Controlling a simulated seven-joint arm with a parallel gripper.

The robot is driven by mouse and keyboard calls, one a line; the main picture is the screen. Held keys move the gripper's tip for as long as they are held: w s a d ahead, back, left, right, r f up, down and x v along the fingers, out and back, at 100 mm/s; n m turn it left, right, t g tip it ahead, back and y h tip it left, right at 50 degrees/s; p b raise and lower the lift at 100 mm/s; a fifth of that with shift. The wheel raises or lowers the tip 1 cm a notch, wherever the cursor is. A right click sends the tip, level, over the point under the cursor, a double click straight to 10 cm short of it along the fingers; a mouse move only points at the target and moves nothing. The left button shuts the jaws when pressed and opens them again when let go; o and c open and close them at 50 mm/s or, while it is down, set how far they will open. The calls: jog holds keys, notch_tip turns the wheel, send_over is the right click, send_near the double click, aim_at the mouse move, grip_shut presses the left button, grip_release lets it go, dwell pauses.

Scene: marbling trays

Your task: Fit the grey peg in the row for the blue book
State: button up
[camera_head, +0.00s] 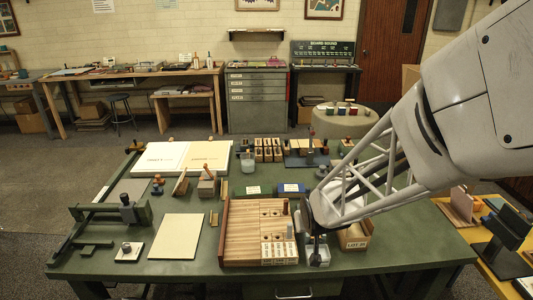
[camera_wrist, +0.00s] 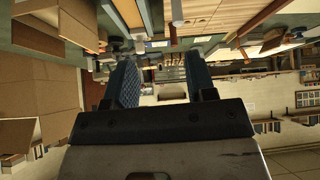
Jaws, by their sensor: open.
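A wooden board (camera_head: 240,250) lies at the front middle of the green table in the head view. Its right part has rows of round holes, with pale labelled blocks along the front. A small grey peg (camera_head: 290,231) appears to stand upright near its right edge; a reddish-brown peg (camera_head: 286,207) stands behind it.
A clear container (camera_head: 318,256) and a cardboard box (camera_head: 355,237) stand close by my gripper. A cream sheet (camera_head: 177,236) lies to the left. Wooden holders (camera_head: 268,151) stand at the back.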

jog(key=t+y, duration=0.1)
send_near(290, 229)
jog(key=w+f, duration=0.2)
jog(key=f, duration=0.1)
jog(key=shift+w+a+f+n, duration=0.1)
jog(key=shift+a+n, duration=0.1)
jog(key=shift+n, duration=0.1)
jog(key=shift+x, duration=1.25)
jog(key=shift+w, duration=0.15)
jog(key=shift+x, duration=2.45)
jog(key=shift+w, duration=0.1)
grip_shut()
